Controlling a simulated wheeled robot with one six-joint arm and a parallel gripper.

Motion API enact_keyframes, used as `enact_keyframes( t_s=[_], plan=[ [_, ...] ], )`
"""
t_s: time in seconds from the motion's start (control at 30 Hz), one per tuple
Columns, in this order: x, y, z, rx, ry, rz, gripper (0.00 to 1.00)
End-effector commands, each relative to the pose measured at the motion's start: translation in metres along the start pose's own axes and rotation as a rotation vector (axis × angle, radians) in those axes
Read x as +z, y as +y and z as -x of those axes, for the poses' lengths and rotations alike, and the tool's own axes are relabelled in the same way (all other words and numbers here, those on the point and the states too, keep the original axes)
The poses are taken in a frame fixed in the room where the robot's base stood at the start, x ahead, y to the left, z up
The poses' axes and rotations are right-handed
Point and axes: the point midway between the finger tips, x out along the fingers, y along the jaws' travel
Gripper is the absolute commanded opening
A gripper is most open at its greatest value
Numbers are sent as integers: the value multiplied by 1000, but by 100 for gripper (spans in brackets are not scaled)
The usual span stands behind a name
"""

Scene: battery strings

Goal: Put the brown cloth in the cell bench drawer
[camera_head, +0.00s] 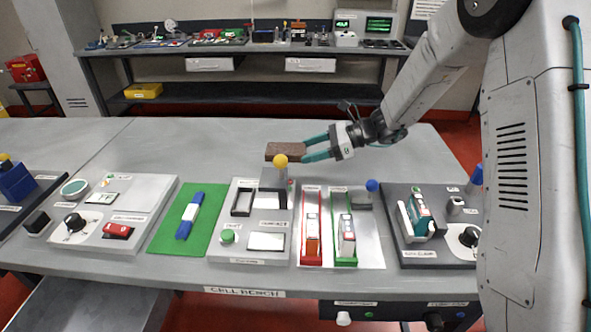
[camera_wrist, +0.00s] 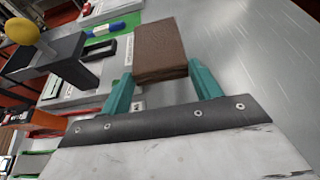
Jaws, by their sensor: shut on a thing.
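The brown cloth (camera_head: 283,151) looks like a folded block. It is held above the bench top, behind the row of devices. My gripper (camera_head: 306,149) comes from the right with two teal fingers, shut on the cloth. In the wrist view the cloth (camera_wrist: 160,48) sits between the fingertips (camera_wrist: 160,76). The cell bench (camera_head: 420,150) carries a "CELL BENCH" label (camera_head: 244,292) on its front edge. A grey boxy surface (camera_head: 95,305) shows below that edge at the lower left. I cannot tell whether it is the drawer, or whether it is open.
A yellow-ball lever (camera_head: 280,161) stands close to the cloth and shows in the wrist view (camera_wrist: 22,31). A green mat (camera_head: 165,235), battery trays (camera_head: 372,250) and switch panels line the bench front. A knobbed panel (camera_head: 400,310) hangs below. The bench's back is clear.

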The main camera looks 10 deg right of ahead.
Motion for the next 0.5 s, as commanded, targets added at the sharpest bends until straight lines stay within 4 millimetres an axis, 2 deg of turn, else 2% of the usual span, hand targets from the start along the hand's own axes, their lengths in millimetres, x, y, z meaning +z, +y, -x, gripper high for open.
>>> enact_keyframes(
  t_s=[0.1,0.27,0.5],
  plan=[
    [-18,-1,-6,-2,-1,-3,40],
    [-29,-1,-10,-4,-1,-2,40],
    [-58,-2,-22,-4,-1,-4,40]
  ],
)
